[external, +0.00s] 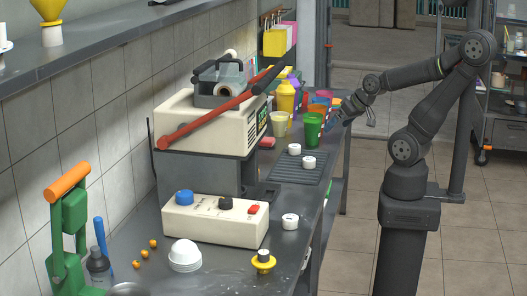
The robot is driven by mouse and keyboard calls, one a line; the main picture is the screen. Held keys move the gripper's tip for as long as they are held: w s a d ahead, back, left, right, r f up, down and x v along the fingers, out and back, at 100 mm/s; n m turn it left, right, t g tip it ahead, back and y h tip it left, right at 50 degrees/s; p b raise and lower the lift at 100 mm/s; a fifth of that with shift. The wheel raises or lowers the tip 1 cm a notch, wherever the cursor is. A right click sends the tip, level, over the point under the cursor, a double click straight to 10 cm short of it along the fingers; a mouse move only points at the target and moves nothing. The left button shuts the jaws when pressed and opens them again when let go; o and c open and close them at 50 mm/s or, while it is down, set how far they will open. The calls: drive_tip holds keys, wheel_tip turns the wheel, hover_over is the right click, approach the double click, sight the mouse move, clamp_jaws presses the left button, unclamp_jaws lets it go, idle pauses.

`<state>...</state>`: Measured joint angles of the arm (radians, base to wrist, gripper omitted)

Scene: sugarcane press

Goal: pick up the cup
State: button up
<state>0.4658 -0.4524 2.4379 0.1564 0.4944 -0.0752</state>
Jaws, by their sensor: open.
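Several cups stand at the far end of the counter in the external view. A green cup (313,130) stands upright near the right edge, and a cream cup (280,124) stands to its left. More cups, including an orange one (318,109), are behind the green cup, partly hidden. My gripper (343,112) is open, just right of and slightly above the green cup, close to the orange cups. It looks empty. It is small and dark here, so I cannot tell whether it touches a cup.
The press (210,120) with its red lever (200,120) stands left of the cups. A ribbed drip mat (296,172) with white round pieces lies in front of the green cup. A control box (215,218) stands nearer. A yellow container (286,96) is behind the cups. The aisle is clear.

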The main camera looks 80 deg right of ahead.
drive_tip(key=w+d+m+t+h, duration=0.1)
drive_tip(key=w+d+m+h, duration=0.1)
drive_tip(key=w+d, duration=0.4)
drive_tip(key=m+g+h, duration=0.2)
drive_tip(key=m+h, duration=0.3)
drive_tip(key=h, duration=0.2)
approach(312, 121)
drive_tip(key=s+d+r+x, duration=0.1)
drive_tip(key=x, duration=1.2)
drive_tip(key=shift+d, duration=0.4)
drive_tip(key=shift+f, duration=0.1)
drive_tip(key=shift+c, duration=0.4)
drive_tip(key=c, duration=1.1)
drive_tip(key=shift+h, duration=0.3)
drive_tip(key=shift+c, duration=0.8)
